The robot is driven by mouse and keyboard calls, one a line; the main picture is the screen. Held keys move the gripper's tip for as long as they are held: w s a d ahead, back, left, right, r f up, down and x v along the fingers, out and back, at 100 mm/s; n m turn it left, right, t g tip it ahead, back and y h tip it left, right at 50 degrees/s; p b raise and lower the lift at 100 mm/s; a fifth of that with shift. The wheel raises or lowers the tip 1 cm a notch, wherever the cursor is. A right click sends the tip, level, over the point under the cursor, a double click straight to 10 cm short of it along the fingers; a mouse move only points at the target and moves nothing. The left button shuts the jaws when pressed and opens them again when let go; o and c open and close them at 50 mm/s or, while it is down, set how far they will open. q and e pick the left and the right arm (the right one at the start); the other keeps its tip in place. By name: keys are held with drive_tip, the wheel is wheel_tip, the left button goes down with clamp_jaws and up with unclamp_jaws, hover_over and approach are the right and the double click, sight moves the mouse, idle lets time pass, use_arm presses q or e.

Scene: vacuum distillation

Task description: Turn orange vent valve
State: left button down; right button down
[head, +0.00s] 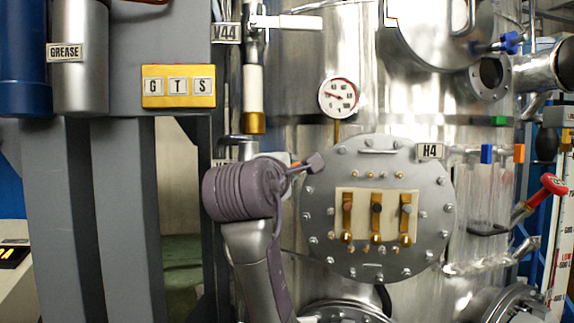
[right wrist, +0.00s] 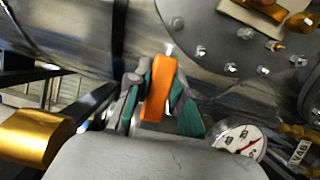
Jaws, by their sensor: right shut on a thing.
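The orange vent valve handle (right wrist: 159,88) is an orange bar in the middle of the right wrist view. My right gripper (right wrist: 160,105) is shut on it, with the teal-padded fingers on either side. In the head view my right gripper (head: 304,164) is mostly hidden behind my wrist, at the left edge of the round bolted flange. Only a small streak of orange shows there. My left gripper is in neither view.
The bolted flange (head: 337,245) with brass fittings is close to my right gripper. A dial gauge (head: 339,96) is above it. Blue (head: 487,153) and orange (head: 519,153) valve blocks are at the right, beside a red-handled valve (head: 553,184). A yellow GTS panel (head: 179,101) is at the left.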

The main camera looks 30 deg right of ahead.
drive_tip(key=shift+f+m, duration=0.3)
drive_tip(key=shift+f, duration=0.05)
idle(0.3)
drive_tip(key=c, duration=1)
unclamp_jaws()
drive_tip(key=shift+r, duration=0.1)
drive_tip(key=v, duration=1.2)
